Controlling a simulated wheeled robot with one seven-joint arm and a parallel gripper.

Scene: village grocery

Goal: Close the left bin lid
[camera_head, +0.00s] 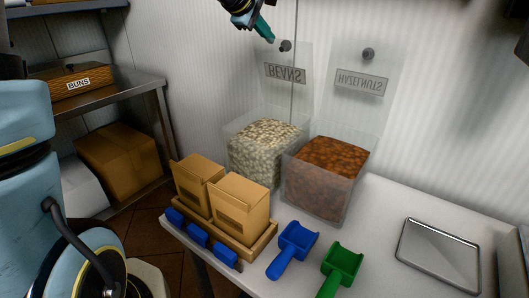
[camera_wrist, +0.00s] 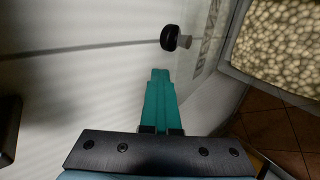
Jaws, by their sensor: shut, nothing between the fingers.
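The left bin (camera_head: 240,170) is clear and full of pale beans (camera_head: 265,138). Its clear lid (camera_head: 270,93) stands open, upright against the wall, with a mirrored BEANS label and a dark knob (camera_head: 285,46) near its top. My gripper (camera_head: 268,37) is at the top of the head view, its teal fingers shut and empty, just left of the knob and seemingly apart from it. In the wrist view the shut fingertips (camera_wrist: 160,72) point toward the black knob (camera_wrist: 170,38), with a gap between. The beans (camera_wrist: 281,42) show at the upper right there.
The right bin (camera_head: 319,188) of brown hazelnuts stands beside it, its lid (camera_head: 360,100) also open. Paper bags in a wooden tray (camera_head: 220,238), blue (camera_head: 292,248) and green (camera_head: 341,268) scoops and a metal tray (camera_head: 438,255) are on the counter. Shelving (camera_head: 120,88) is at left.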

